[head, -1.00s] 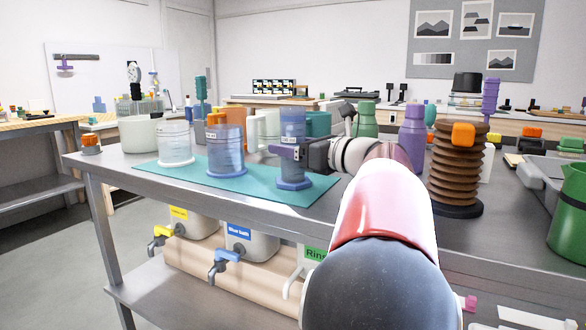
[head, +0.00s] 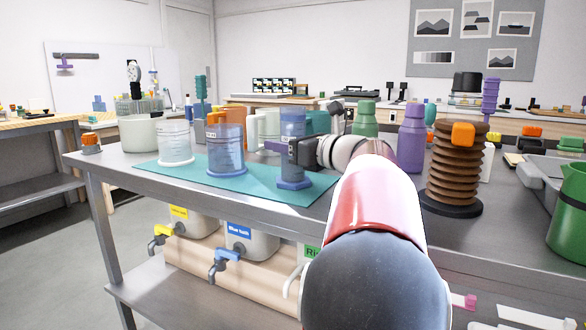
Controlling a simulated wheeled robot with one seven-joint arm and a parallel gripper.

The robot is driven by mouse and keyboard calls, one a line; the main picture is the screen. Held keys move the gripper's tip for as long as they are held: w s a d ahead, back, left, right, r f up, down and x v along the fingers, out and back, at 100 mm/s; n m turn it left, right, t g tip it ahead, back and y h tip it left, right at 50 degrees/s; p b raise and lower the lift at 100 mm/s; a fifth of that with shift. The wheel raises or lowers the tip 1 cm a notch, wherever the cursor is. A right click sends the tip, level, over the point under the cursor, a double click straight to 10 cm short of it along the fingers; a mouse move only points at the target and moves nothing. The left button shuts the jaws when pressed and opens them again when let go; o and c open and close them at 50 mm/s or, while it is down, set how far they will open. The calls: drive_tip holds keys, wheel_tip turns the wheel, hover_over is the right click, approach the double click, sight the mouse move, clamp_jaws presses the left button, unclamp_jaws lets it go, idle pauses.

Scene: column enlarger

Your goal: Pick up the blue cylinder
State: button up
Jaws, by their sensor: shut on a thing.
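The blue cylinder (head: 292,123) is a tall, see-through blue graduate with a wide blue foot. It stands upright near the right end of the teal mat (head: 258,189) in the head view. My gripper (head: 287,147) reaches it from the right at mid-height and is shut on it. The dark gripper body covers part of the cylinder's right side, and the far finger is largely hidden. The foot looks to be on the mat; I see no clear gap under it.
A white jug (head: 264,128) is close behind. A purple bottle (head: 411,140), green bottle (head: 365,121) and brown bellows bottle (head: 455,173) stand right, near my arm.

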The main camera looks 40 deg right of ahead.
drive_tip(key=shift+r, duration=0.1)
wheel_tip(320, 180, up, 20)
drive_tip(key=p, duration=0.2)
idle(0.4)
drive_tip(key=o, duration=0.8)
clamp_jaws()
